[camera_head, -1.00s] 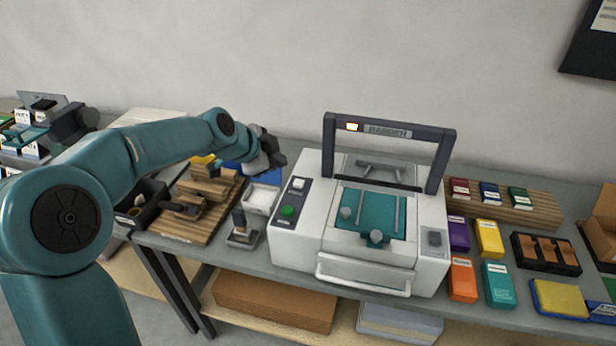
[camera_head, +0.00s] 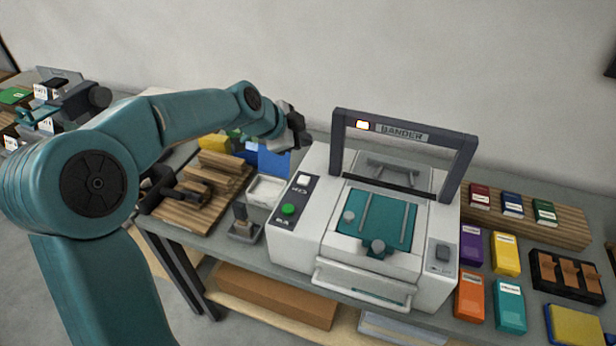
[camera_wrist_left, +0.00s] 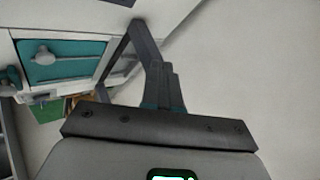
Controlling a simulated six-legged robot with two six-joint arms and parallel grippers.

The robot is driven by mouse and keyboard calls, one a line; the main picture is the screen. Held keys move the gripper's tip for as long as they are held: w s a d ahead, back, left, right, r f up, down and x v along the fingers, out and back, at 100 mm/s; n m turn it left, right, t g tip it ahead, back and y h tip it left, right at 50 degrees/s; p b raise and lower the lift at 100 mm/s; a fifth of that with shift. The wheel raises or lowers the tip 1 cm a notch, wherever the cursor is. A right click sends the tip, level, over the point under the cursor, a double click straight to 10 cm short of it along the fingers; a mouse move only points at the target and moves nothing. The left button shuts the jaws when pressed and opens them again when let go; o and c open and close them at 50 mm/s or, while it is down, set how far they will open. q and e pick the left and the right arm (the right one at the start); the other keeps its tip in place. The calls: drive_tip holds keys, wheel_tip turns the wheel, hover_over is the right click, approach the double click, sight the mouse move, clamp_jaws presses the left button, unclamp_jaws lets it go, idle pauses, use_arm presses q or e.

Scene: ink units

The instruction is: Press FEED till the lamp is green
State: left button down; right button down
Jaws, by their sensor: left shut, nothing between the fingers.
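The white banding machine (camera_head: 312,240) stands on the bench, with a dark arch marked BANDER (camera_head: 402,134) over its teal top plate (camera_head: 378,215). A small lamp (camera_head: 362,125) on the arch glows orange-white, not green. The dark panel on the machine's left side carries a white button (camera_head: 303,180) and a green button (camera_head: 288,210); their labels are too small to read. My left gripper (camera_head: 300,136) is shut and empty, above and behind the white button, apart from it. Its fingers show in the left wrist view (camera_wrist_left: 163,88), with the machine beyond. My right gripper is out of view.
A white tray (camera_head: 265,191) and a small stamp-like tool (camera_head: 243,226) stand left of the machine, beside a wooden board (camera_head: 188,221) with blocks. Coloured boxes (camera_head: 506,254) and a dark holder (camera_head: 566,276) lie to the right. The arch rises near my gripper.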

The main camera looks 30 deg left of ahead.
sight(302, 181)
use_arm(q)
wheel_tip(302, 181, down, 9)
drive_tip(key=b, duration=0.6)
drive_tip(key=shift+s+r+b, duration=0.1)
drive_tip(key=shift+r+b, duration=0.1)
drive_tip(key=shift+b, duration=0.15)
drive_tip(key=shift+f, duration=0.2)
drive_tip(key=shift+a, duration=0.15)
drive_tip(key=shift+s+r, duration=0.1)
drive_tip(key=shift+b, duration=0.3)
idle(1.0)
drive_tip(key=shift+f+b, duration=0.45)
drive_tip(key=shift+b, duration=0.25)
